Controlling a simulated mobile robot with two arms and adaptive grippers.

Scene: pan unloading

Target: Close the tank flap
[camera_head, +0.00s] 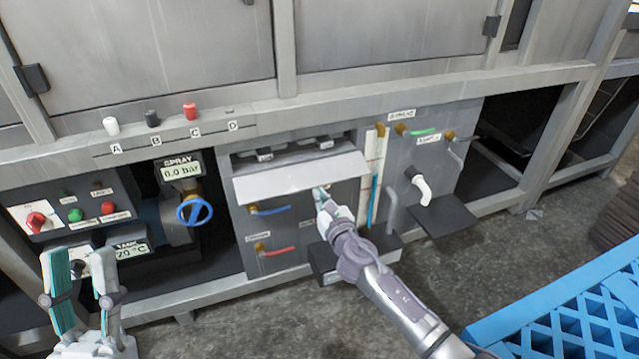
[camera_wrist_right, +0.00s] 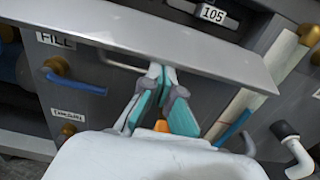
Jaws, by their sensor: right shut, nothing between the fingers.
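The tank flap (camera_head: 300,178) is a light grey panel that stands out from the machine front below a dark opening. In the right wrist view the flap (camera_wrist_right: 130,32) crosses the top of the picture as a slanted plate. My right gripper (camera_head: 321,192) is just under the flap's front edge, right of its middle. In the wrist view its fingertips (camera_wrist_right: 160,72) are together and empty, close to the flap's lower edge; I cannot tell whether they touch it. My left gripper (camera_head: 79,258) is open and empty at the lower left, away from the flap.
A blue valve wheel (camera_head: 194,210) and spray display (camera_head: 181,170) are left of the flap. Blue (camera_head: 270,210) and red (camera_head: 278,251) handles sit below it. A white spout (camera_head: 421,186) is to the right. A blue crate (camera_head: 570,315) stands on the floor at the lower right.

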